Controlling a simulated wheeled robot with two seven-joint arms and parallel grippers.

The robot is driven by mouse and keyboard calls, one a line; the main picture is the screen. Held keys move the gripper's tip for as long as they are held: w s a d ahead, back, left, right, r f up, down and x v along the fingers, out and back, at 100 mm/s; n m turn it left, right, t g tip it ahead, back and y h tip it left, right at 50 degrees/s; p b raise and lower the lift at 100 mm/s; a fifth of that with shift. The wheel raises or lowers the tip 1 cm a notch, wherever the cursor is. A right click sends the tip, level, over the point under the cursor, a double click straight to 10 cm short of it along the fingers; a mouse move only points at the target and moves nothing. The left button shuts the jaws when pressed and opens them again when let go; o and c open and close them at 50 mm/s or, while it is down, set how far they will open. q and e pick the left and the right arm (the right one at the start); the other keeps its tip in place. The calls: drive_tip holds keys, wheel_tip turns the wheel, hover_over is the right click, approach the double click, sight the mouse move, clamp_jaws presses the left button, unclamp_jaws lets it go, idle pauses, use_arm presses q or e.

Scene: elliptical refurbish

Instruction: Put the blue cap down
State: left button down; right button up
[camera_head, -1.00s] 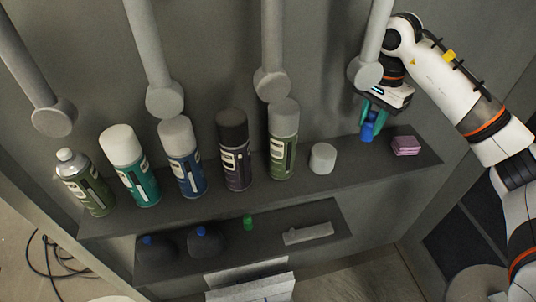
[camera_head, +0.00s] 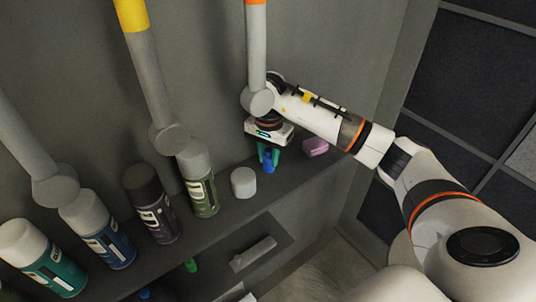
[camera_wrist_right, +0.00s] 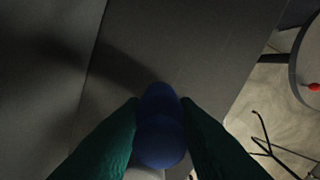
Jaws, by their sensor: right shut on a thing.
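The blue cap (camera_head: 268,166) is between the teal fingers of my right gripper (camera_head: 268,156), which is shut on it. The cap also shows in the right wrist view (camera_wrist_right: 160,128), with a green finger on each side. In the head view it is at the upper shelf (camera_head: 228,222), between a white cap (camera_head: 244,182) and a pink block (camera_head: 316,147). I cannot tell whether the blue cap touches the shelf. My left gripper is not in view.
Several spray cans stand on the shelf to the left, the nearest a green one (camera_head: 201,187). A grey pipe (camera_head: 256,55) hangs behind my right gripper. The lower shelf holds a green cap (camera_head: 191,265) and a flat grey piece (camera_head: 252,254).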

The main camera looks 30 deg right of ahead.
drive_tip(key=shift+s+f, duration=0.1)
drive_tip(key=shift+f, duration=0.5)
drive_tip(key=shift+f, duration=0.1)
drive_tip(key=o, duration=0.5)
drive_tip(key=shift+f, duration=0.1)
drive_tip(key=o, duration=0.4)
drive_tip(key=shift+o, duration=0.2)
